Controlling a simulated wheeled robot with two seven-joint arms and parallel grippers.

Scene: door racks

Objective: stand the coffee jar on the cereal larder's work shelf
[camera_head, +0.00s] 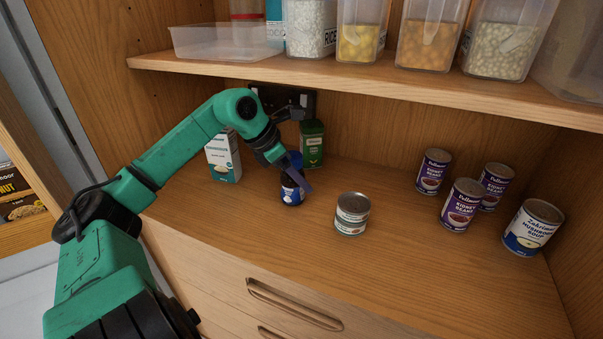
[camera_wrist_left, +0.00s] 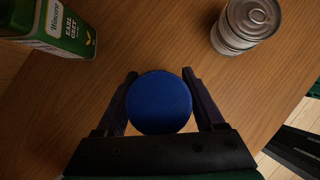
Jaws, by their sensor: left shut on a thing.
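The coffee jar is a small dark blue jar (camera_head: 291,192) with a round blue lid (camera_wrist_left: 159,102). In the head view it stands upright on the wooden work shelf (camera_head: 400,270), or just at its surface; I cannot tell if there is a gap beneath. My left gripper (camera_head: 293,172) reaches down to it from above left. In the left wrist view the two dark fingers of my left gripper (camera_wrist_left: 160,85) are shut on the jar, one on each side of the lid. My right gripper is in neither view.
A silver-lidded can (camera_head: 352,214) stands right of the jar. Behind are a green Earl Grey tin (camera_head: 312,143) and a white-and-teal carton (camera_head: 223,157). Several cans, including a mushroom soup can (camera_head: 533,228), stand at the right. An upper shelf (camera_head: 400,88) with clear containers overhangs.

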